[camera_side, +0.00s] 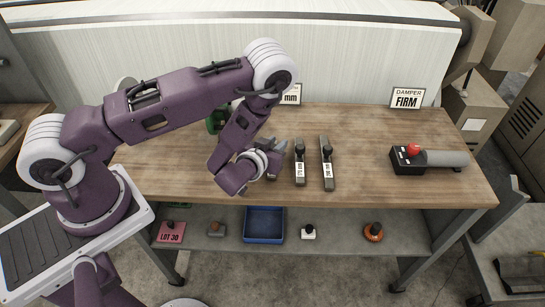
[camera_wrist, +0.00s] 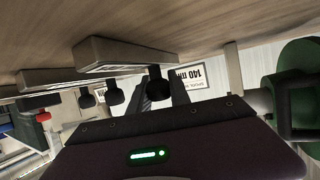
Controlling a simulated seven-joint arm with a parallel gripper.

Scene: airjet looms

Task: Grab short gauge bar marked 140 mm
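My gripper (camera_side: 277,148) is low over the left part of the bench, left of two grey gauge bars with black knobs. These are a middle bar (camera_side: 300,174) and a right bar (camera_side: 328,177); their labels are too small to read. In the wrist view the picture is upside down. My open gripper (camera_wrist: 162,92) has its fingers on either side of a black knob (camera_wrist: 155,84) on the nearest bar (camera_wrist: 120,54). I cannot tell whether they touch it. That bar is mostly hidden by my gripper in the side view. A sign reading 140 mm (camera_wrist: 189,76) stands behind.
A black box with a red knob (camera_side: 412,150) and grey cylinder (camera_side: 447,158) is at the right. A "DAMPER FIRM" sign (camera_side: 407,98) stands at the back. A green object (camera_side: 212,122) is behind my arm. The lower shelf holds a blue tray (camera_side: 263,240) and small parts.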

